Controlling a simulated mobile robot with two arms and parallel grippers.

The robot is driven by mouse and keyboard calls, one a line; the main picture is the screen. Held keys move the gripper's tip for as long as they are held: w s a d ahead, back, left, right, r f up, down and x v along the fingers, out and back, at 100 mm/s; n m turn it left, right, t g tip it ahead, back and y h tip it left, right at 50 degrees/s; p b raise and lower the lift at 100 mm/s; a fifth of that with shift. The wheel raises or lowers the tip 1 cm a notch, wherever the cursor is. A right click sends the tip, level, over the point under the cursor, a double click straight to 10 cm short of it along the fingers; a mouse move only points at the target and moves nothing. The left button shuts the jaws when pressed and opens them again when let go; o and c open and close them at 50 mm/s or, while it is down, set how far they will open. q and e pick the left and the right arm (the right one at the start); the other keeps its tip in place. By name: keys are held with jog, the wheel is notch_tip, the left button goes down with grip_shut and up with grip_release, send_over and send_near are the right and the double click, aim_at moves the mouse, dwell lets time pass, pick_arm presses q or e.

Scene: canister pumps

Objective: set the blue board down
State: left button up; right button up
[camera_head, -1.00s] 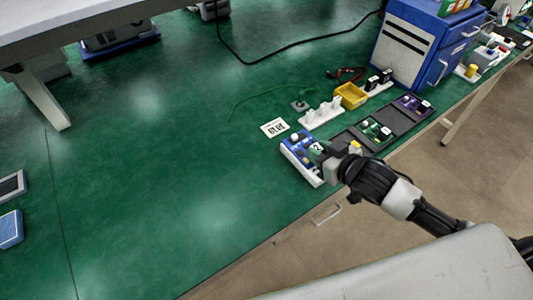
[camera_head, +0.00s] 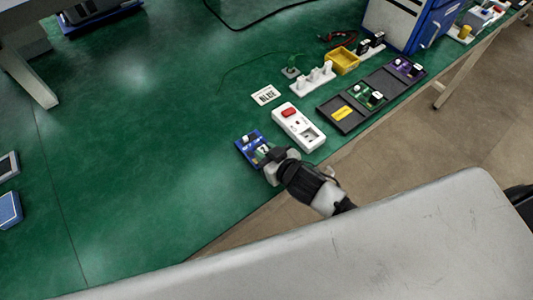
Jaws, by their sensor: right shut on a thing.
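The blue board (camera_head: 250,144) is a small blue circuit board with a white round part and darker parts on it. My right gripper (camera_head: 266,158) is shut on its near right edge. The board is over the green mat, left of the white fixture; I cannot tell whether it touches the mat. The white fixture (camera_head: 293,119), with a red part and a dark recess, stands right of the board. My left gripper is not in view.
A dark tray (camera_head: 340,123) with a yellow label, a green board (camera_head: 361,92) and a purple board (camera_head: 403,66) is to the right. A white rack (camera_head: 312,80) and yellow bin (camera_head: 342,62) stand behind. The green mat (camera_head: 150,150) is clear to the left.

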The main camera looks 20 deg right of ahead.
jog(key=shift+f, duration=0.45)
jog(key=shift+f, duration=0.1)
jog(key=o, duration=1)
